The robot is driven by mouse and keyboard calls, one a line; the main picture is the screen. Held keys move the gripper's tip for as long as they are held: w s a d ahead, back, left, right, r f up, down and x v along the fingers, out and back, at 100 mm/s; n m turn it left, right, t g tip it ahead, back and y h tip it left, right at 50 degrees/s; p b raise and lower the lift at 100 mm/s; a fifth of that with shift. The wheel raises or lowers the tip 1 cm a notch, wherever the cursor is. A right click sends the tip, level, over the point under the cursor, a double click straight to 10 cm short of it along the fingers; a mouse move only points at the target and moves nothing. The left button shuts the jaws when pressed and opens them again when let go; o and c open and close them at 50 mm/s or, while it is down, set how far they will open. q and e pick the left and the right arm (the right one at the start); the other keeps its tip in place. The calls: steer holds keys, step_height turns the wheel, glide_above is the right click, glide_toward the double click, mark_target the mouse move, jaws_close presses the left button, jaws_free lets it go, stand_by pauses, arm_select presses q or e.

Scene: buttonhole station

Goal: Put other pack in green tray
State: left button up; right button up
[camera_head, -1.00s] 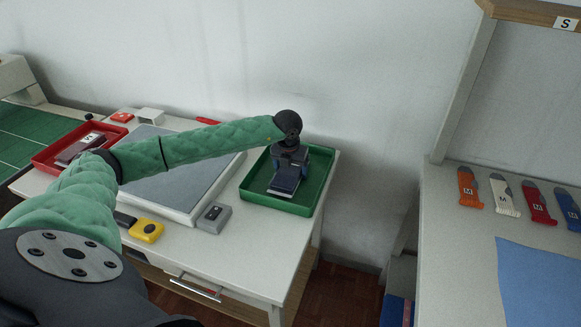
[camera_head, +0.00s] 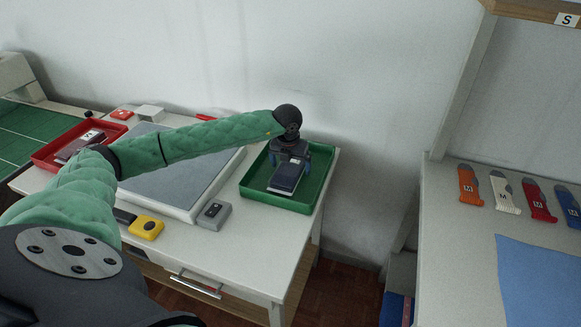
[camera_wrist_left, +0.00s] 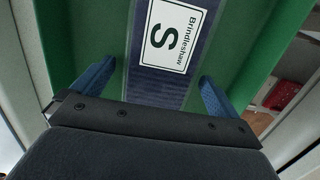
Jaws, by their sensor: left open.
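A dark blue pack (camera_head: 287,178) lies in the green tray (camera_head: 305,203) at the right end of the white table. In the left wrist view the pack (camera_wrist_left: 148,84) shows a white label reading "Brindleshaw" and a large S. My left gripper (camera_head: 289,163) is over the green tray, its blue fingers spread apart on either side of the pack. In the left wrist view the open fingers (camera_wrist_left: 156,88) have gaps to the pack. Another, dark reddish pack (camera_head: 72,150) with a white label lies in the red tray (camera_head: 48,163) at the left, partly hidden by my arm.
A grey pad (camera_head: 180,180) lies between the trays. A grey box (camera_head: 214,214) and a yellow device (camera_head: 146,228) sit along the front.

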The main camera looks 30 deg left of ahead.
mark_target(289, 168)
arm_select(q)
step_height(289, 168, up, 11)
steer(key=s+b, duration=0.1)
steer(key=b, duration=0.1)
steer(key=shift+s+d+b, duration=0.2)
steer(key=shift+s+b, duration=0.1)
steer(key=shift+b, duration=0.05)
arm_select(e)
steer(key=w+a+f+t+y, duration=0.1)
steer(key=a+f, duration=0.3)
steer(key=shift+w+f+n, duration=0.2)
steer(key=shift+w+n, duration=0.1)
steer(key=shift+w, duration=0.1)
